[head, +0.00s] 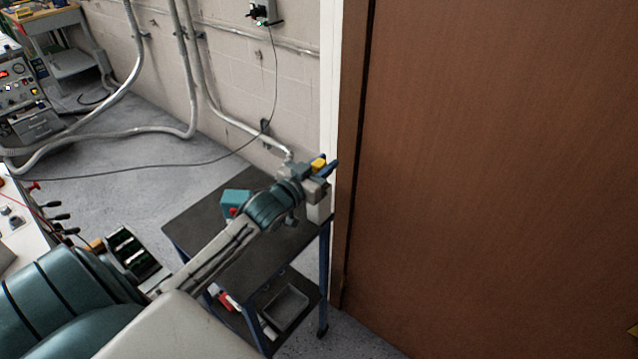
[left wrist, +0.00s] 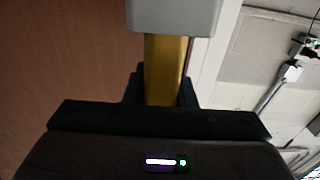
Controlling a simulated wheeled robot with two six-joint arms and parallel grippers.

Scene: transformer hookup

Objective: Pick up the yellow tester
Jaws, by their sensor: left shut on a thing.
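The yellow tester (head: 318,164) is in my left gripper (head: 325,166), raised above the far right end of a dark-topped cart. In the head view only a small yellow part shows between the fingers. In the left wrist view the tester's yellow body (left wrist: 165,72) stands between the two dark fingers (left wrist: 162,88), with a grey block-like part (left wrist: 174,15) beyond it. The left gripper is shut on the tester. My right gripper is in neither view.
The cart (head: 190,225) has a teal and red item (head: 234,202) on top and a grey tray (head: 285,307) on its lower shelf. A brown door (head: 490,170) stands close to the right of the gripper. A cable (head: 130,174) hangs from a wall outlet (head: 262,12).

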